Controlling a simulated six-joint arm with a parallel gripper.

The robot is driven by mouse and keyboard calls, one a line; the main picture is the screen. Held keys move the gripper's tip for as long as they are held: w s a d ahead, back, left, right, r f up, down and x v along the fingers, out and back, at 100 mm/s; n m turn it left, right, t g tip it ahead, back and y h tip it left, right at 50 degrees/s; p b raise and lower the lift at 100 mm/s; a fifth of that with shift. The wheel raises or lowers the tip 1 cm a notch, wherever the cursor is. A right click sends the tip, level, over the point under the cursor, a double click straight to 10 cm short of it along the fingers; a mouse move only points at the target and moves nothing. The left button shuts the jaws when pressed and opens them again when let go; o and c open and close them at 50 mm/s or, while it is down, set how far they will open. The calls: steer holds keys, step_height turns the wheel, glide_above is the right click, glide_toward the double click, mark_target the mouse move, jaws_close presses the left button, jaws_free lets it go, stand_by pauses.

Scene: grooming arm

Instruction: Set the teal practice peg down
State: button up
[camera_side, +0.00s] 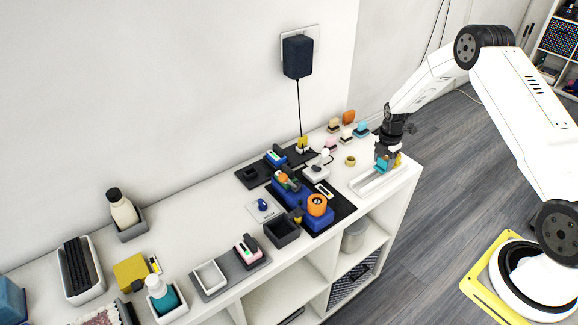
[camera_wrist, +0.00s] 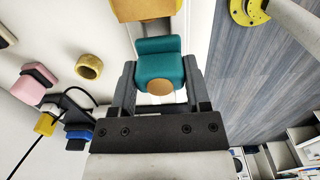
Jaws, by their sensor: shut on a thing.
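The teal practice peg (camera_wrist: 158,62) is a rounded teal block with a round tan patch on its near face. It sits between the two dark fingers of my gripper (camera_wrist: 160,80), which is shut on it. In the side view, my gripper (camera_side: 388,152) points down at the right end of the white counter, with the teal peg (camera_side: 381,163) at its fingertips. It is over or just behind the white slotted tray (camera_side: 368,185). I cannot tell whether the peg touches anything below it.
A mustard-coloured block (camera_wrist: 146,9) is close beyond the peg. A yellow ring (camera_wrist: 89,66) lies to the left, also in the side view (camera_side: 350,160). The counter's right edge (camera_side: 418,168) is close.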

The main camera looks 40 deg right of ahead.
mark_target(384, 158)
steer(key=o, duration=1.1)
step_height(384, 158, up, 13)
stand_by(0.4)
stand_by(0.5)
